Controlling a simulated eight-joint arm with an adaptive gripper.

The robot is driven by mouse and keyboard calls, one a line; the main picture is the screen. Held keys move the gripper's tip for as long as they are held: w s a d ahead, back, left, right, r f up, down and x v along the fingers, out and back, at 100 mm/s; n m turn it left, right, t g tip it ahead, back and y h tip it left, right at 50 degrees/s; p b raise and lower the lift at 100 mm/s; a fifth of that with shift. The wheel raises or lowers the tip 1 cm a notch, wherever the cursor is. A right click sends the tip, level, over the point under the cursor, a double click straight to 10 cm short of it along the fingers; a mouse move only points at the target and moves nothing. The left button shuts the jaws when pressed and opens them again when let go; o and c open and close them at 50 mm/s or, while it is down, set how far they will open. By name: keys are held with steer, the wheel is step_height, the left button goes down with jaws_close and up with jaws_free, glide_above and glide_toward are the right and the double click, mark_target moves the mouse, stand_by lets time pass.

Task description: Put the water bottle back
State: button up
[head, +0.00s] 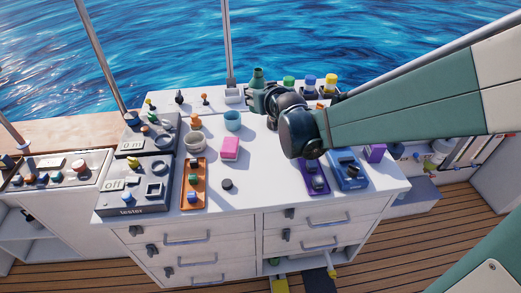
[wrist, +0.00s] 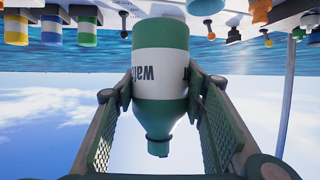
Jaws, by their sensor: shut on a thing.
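The water bottle (head: 258,74) is dark green and upright in the head view, at the back of the white counter beside the sea. In the wrist view, which is upside down, the bottle (wrist: 160,105) shows its white label with part of the lettering and its neck pointing down the picture. My gripper (head: 262,97) is shut on the bottle's body, with one finger pad on each side in the wrist view (wrist: 160,85). My gripper hides the bottle's lower part in the head view, so I cannot tell whether its base touches anything.
A teal cup (head: 232,120) and a pink block (head: 230,147) are nearer.

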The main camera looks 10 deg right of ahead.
steer(key=shift+s+d+f, duration=0.45)
steer(key=shift+s, duration=0.1)
steer(key=s+d+f+n+y+p, duration=0.1)
steer(key=s+f+n+y, duration=0.2)
steer(key=s, duration=0.4)
steer(key=s+a+r+n+g+y+p, duration=0.2)
steer(key=s+r+n+g+y, duration=0.2)
steer(key=s+r, duration=0.3)
step_height(320, 180, down, 6)
steer(key=s, duration=0.1)
steer(key=shift+f+b, duration=0.25)
steer(key=shift+b, duration=0.05)
steer(key=shift+s, duration=0.1)
steer(key=shift+f+b, duration=0.95)
steer(key=shift+f, duration=1.95)
steer(key=shift+f+b, duration=0.75)
steer(key=shift+f, duration=1.35)
